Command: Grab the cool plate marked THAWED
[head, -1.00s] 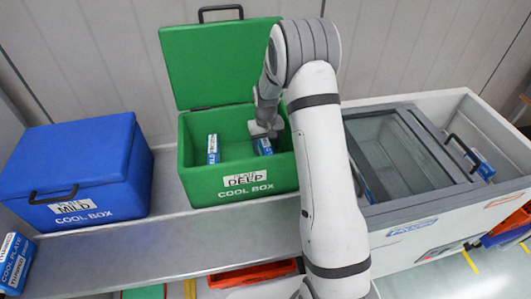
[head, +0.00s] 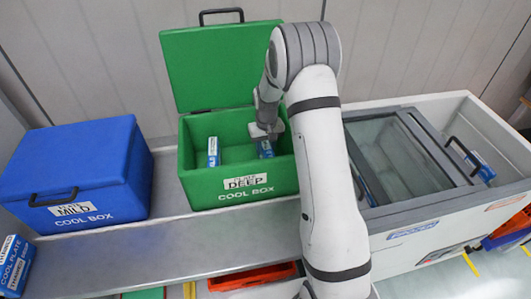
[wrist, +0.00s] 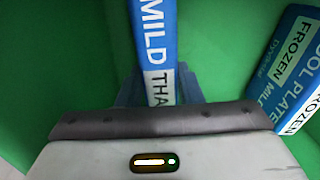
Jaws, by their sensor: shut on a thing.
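My gripper (head: 266,132) reaches down into the open green cool box (head: 238,199), at its right side. It is shut on a blue and white cool plate (head: 265,148). In the wrist view this plate (wrist: 155,45) stands on edge between the fingers and reads "MILD" and "THA", the rest hidden by the gripper. A second plate (head: 213,150) stands at the left inside the green box. In the wrist view it lies at the right (wrist: 290,75) and reads "FROZEN MILD". Another cool plate (head: 14,264) is at the far left edge, partly cut off.
The green lid (head: 225,65) stands open behind the box. A closed blue cool box (head: 75,170) marked MILD is to the left on the metal shelf (head: 150,250). A white freezer (head: 440,215) with a glass lid (head: 395,150) is to the right.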

